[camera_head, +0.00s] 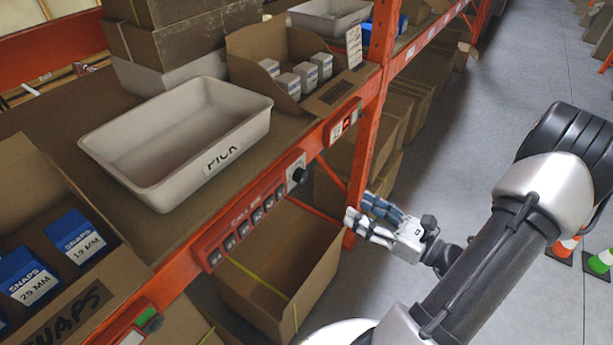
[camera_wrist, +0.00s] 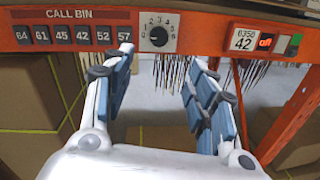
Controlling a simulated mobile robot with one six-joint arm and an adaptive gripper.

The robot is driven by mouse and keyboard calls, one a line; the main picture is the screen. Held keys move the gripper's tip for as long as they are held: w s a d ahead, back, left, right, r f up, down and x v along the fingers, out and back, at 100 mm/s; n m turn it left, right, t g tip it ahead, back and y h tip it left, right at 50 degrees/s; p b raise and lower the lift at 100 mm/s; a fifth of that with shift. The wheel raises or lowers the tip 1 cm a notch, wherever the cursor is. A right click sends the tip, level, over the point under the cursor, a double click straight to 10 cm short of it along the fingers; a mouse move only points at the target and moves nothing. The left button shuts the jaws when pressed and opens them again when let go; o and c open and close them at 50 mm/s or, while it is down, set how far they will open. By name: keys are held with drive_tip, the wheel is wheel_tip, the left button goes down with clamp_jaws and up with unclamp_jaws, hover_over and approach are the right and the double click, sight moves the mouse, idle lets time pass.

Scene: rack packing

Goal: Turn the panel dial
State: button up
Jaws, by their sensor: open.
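The panel dial is a black knob (camera_wrist: 158,37) on a white plate with a numbered scale. It is set in the orange shelf beam, and it also shows in the head view (camera_head: 299,175). Which number it points to is too small to tell surely. My gripper (camera_wrist: 161,60) is open and empty, with its two blue-padded fingers spread to either side below the dial in the wrist view. In the head view my gripper (camera_head: 361,207) is to the right of the dial and a little lower, apart from the beam.
A red call bin strip (camera_wrist: 72,35) with several numbered buttons is left of the dial. A small display box (camera_wrist: 257,42) is to its right. A grey pick tote (camera_head: 180,175) stands on the shelf above. An orange upright (camera_head: 377,110) is near my gripper.

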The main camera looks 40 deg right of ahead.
sight(304, 177)
drive_tip(key=p+x, duration=0.1)
drive_tip(key=x, duration=1.5)
drive_tip(key=shift+w+a, duration=0.15)
drive_tip(key=shift+w, duration=0.05)
drive_tip(key=shift+c, duration=0.2)
drive_tip(key=c, duration=1)
drive_tip(key=shift+c, duration=0.2)
